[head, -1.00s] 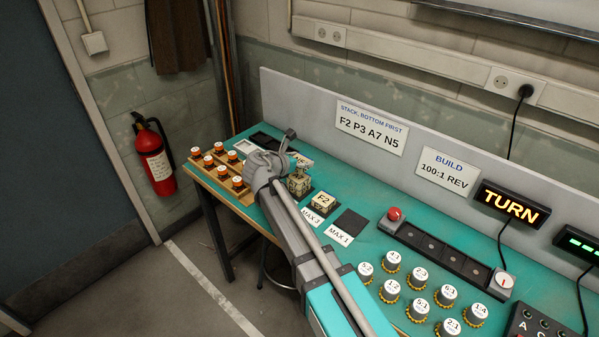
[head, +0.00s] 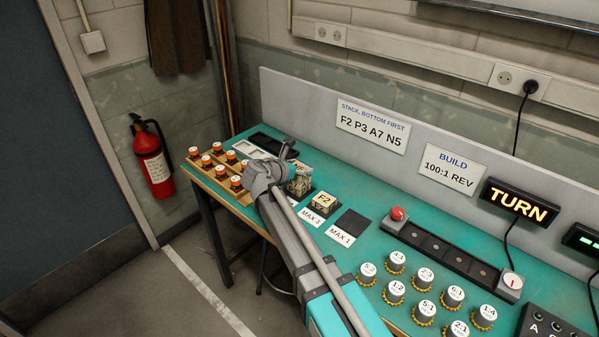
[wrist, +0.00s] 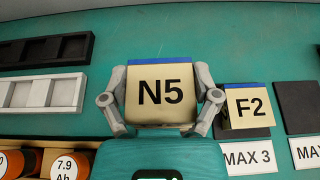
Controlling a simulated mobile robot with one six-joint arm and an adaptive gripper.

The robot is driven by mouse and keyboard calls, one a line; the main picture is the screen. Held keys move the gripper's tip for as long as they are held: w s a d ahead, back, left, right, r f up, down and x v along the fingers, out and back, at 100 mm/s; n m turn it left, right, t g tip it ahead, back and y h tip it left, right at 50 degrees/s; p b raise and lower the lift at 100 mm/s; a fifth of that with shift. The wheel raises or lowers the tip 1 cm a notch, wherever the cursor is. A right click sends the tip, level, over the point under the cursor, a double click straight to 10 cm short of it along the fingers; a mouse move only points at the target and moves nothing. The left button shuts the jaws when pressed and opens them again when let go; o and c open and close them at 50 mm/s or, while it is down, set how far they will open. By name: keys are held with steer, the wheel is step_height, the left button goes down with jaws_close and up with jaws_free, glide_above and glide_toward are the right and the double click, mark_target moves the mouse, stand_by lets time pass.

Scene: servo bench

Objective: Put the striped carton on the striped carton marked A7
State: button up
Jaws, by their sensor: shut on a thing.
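A carton with a pale tan top marked N5 (wrist: 160,93) and a blue edge band sits between the fingers of my gripper (wrist: 160,101), which is shut on its two sides. In the head view my gripper (head: 291,158) is at the left part of the bench, and a patterned carton side (head: 299,186) shows below it, partly hidden by the arm. Whether that carton touches anything beneath is hidden. A carton marked F2 (wrist: 248,106), also in the head view (head: 323,199), stands just right of the held one. No carton face marked A7 shows.
Beside the F2 carton is an empty dark pad (head: 351,222) behind a MAX 1 card (head: 341,235). A battery rack (head: 221,172) and trays (wrist: 42,92) lie to the left. A sign (head: 372,125) reads F2 P3 A7 N5. Numbered knobs (head: 424,308) stand to the right.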

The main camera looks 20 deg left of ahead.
steer(key=shift+f, duration=0.15)
steer(key=shift+f, duration=0.1)
steer(key=o, duration=1)
steer(key=shift+c, duration=0.2)
steer(key=shift+s+a+r, duration=0.1)
steer(key=shift+s+r, duration=0.1)
steer(key=shift+r, duration=0.1)
steer(key=p+v, duration=0.4)
steer(key=v, duration=0.7)
steer(key=shift+s+p, duration=0.25)
steer(key=shift+p, duration=0.05)
steer(key=shift+r, duration=0.15)
